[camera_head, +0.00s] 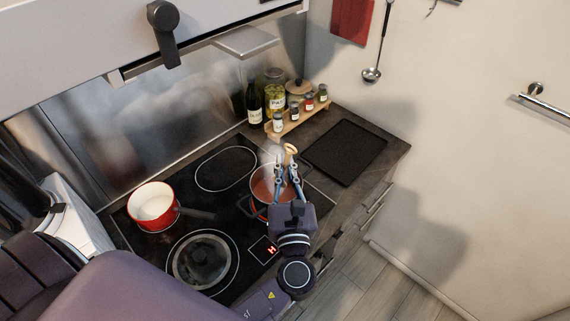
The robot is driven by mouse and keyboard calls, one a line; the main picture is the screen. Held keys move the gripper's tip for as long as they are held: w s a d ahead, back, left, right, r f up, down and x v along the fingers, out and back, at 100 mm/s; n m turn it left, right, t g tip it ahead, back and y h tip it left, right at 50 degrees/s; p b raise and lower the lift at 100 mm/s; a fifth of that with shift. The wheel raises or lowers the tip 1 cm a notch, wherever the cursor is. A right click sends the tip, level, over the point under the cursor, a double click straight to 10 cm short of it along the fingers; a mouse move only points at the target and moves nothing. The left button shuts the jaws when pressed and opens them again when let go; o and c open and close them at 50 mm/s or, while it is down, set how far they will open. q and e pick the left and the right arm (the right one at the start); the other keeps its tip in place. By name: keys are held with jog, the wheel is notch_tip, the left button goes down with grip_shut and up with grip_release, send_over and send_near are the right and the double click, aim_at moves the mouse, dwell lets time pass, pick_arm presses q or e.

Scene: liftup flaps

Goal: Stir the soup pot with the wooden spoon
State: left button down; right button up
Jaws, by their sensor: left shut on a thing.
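The soup pot (260,190), filled with orange-red soup, stands on the right part of the black cooktop. My left gripper (286,170) reaches over the pot's right side and is shut on the wooden spoon (291,149). The light wooden end of the spoon sticks out past the fingertips. The rest of the spoon is hidden by the gripper, so I cannot tell whether it touches the soup. The gripper also covers part of the pot. My right gripper is not in view.
A red pan (154,208) with a dark handle stands on the left of the cooktop. A glass lid (203,262) lies at the front. A rack of jars and a bottle (254,110) stand behind. A black tray (345,152) lies right. A ladle (372,74) hangs on the wall.

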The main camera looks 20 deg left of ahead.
aim_at(285, 160)
pick_arm(q)
jog(key=shift+r, duration=2.5)
jog(key=shift+f, duration=0.1)
